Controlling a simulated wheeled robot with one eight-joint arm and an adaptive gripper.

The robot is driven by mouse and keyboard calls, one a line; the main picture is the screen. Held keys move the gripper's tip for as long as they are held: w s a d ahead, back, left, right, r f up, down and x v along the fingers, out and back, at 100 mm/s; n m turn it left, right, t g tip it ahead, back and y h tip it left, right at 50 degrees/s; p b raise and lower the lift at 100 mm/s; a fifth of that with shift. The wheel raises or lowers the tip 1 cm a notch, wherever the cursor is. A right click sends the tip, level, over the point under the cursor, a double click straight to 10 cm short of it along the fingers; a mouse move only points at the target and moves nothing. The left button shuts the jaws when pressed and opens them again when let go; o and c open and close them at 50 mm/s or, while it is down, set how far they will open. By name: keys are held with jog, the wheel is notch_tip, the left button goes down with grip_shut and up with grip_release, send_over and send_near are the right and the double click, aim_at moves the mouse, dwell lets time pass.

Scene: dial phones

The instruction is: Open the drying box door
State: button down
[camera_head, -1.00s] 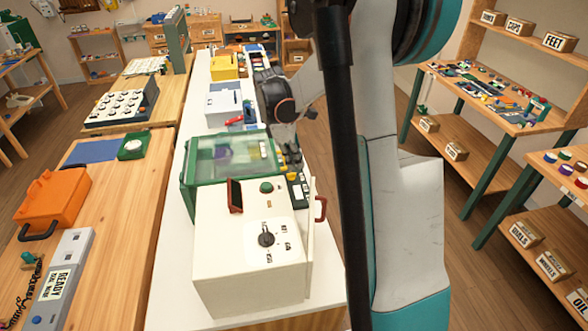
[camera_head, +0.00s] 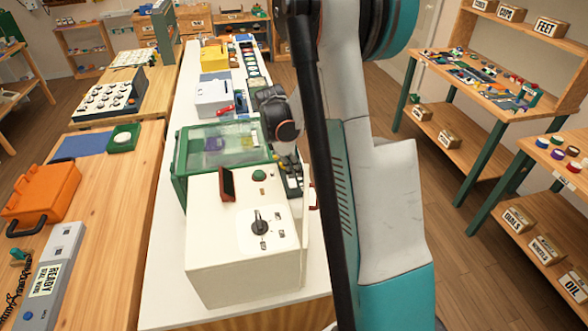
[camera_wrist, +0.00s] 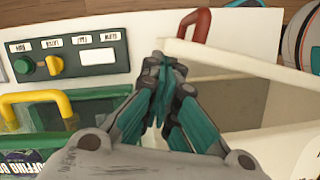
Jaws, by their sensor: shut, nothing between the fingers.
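The cream box with a dial on top (camera_head: 230,255), which I take as the drying box, stands at the near end of the white bench. Its door (camera_wrist: 240,63) stands ajar on the right side, with a gap between panel and box body in the wrist view. The red door handle (camera_wrist: 196,27) is on the door's outer face; in the head view my arm partly hides it (camera_head: 313,195). My gripper (camera_wrist: 164,62) is shut and empty at the door's free edge, beside the gap. I cannot tell whether the fingertips touch the door. The head view shows it at the box's far right corner (camera_head: 291,180).
A green-framed clear-lidded box (camera_head: 180,160) stands directly behind the cream box. A dark green control panel (camera_wrist: 65,58) with a yellow knob lies near my fingers. A wooden bench (camera_head: 110,240) runs along the left. Floor is free on the right (camera_head: 440,235).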

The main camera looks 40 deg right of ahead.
jog(key=s+d+m+y+b, duration=0.2)
jog(key=s+d+m, duration=0.5)
jog(key=s+d, duration=0.6)
jog(key=s+a+m+y+b, duration=0.1)
jog(key=s+m, duration=0.7)
jog(key=s, duration=1.2)
jog(key=shift+s+a, duration=0.25)
jog(key=shift+a, duration=0.3)
jog(key=shift+r, duration=0.1)
